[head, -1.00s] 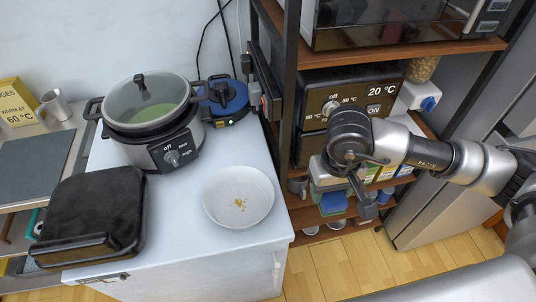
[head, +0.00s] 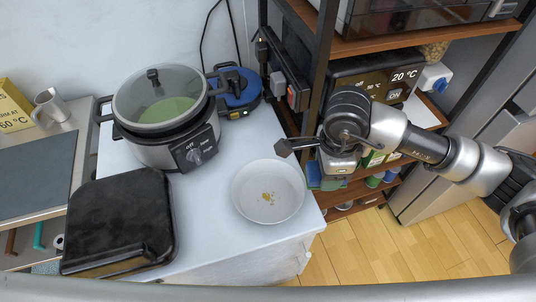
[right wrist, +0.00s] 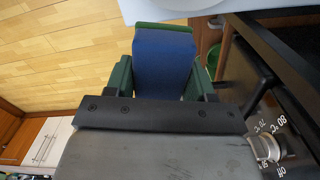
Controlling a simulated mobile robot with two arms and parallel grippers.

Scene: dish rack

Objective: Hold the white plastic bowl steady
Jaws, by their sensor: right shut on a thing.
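The white bowl (head: 268,206) stands upright on the white counter near its right edge, with a few yellowish-brown crumbs in its bottom. Nothing grips it. My right gripper (right wrist: 163,85) is just right of the bowl and apart from it, beside the shelf unit. In the right wrist view its two dark fingers are either side of a blue block with a green edge (right wrist: 163,60), and it is shut on this block. In the head view my wrist partly hides the fingers. My left gripper is not in view.
A slow cooker (head: 160,152) with a glass lid stands behind the bowl. A black appliance (head: 118,218) is to the left on the counter (head: 208,222). A blue round appliance (head: 240,90) is at the back. The shelf unit (head: 345,46) with an oven crowds my right arm.

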